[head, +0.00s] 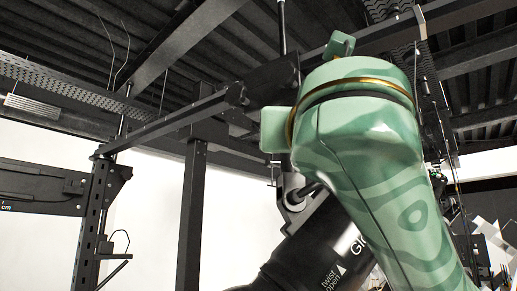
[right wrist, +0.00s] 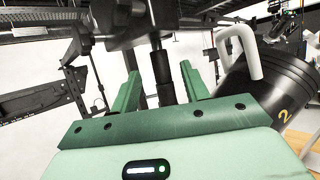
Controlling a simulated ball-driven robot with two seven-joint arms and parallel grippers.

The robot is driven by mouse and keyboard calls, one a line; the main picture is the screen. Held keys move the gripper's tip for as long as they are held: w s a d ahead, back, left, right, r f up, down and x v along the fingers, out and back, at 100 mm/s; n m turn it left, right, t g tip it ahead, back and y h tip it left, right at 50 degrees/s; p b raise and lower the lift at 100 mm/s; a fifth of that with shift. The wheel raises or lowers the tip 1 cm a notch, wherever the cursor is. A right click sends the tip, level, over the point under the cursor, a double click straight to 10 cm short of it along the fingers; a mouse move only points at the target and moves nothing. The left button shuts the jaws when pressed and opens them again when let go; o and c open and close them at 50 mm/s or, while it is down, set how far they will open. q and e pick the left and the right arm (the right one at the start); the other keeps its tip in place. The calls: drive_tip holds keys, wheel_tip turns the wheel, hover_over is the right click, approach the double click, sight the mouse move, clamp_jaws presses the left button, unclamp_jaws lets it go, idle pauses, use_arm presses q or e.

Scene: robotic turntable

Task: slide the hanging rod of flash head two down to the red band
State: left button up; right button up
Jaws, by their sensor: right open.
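Flash head two is a black cylinder (right wrist: 262,88) with a yellow "2", at the right of the right wrist view. A black flash body with white lettering (head: 325,250) shows low in the head view, partly behind my green right arm. A dark upright rod (right wrist: 163,72), which looks like the hanging rod, runs down from a black clamp (right wrist: 118,18). My right gripper (right wrist: 158,75) is open, with its two green fingers either side of the rod. I cannot tell whether they touch it. I see no red band. My left gripper is not in view.
A pale tubular handle (right wrist: 243,48) stands out beside the flash head, close to the right finger. Black beams (head: 165,125) and an upright post (head: 190,215) stand left of my arm in the head view. A dark ribbed ceiling is overhead.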

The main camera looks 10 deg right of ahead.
wheel_tip(320, 180, up, 3)
drive_tip(key=p, duration=0.4)
hover_over(289, 221)
drive_tip(key=w, duration=0.2)
drive_tip(key=shift+s+d, duration=0.2)
drive_tip(key=shift+d, duration=0.15)
drive_tip(key=shift+w+d, duration=0.1)
drive_tip(key=shift+w, duration=0.2)
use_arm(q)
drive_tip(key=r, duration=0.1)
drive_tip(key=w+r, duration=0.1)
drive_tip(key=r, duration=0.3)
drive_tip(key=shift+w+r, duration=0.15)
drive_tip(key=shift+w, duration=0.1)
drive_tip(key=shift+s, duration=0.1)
use_arm(e)
drive_tip(key=shift+w, duration=0.15)
clamp_jaws()
wheel_tip(289, 221, down, 15)
drive_tip(key=b, duration=1.3)
drive_tip(key=shift+f+b, duration=0.2)
drive_tip(key=shift+b, duration=0.1)
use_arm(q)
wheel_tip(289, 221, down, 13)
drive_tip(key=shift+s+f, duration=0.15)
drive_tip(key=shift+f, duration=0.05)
use_arm(e)
drive_tip(key=shift+r, duration=0.2)
unclamp_jaws()
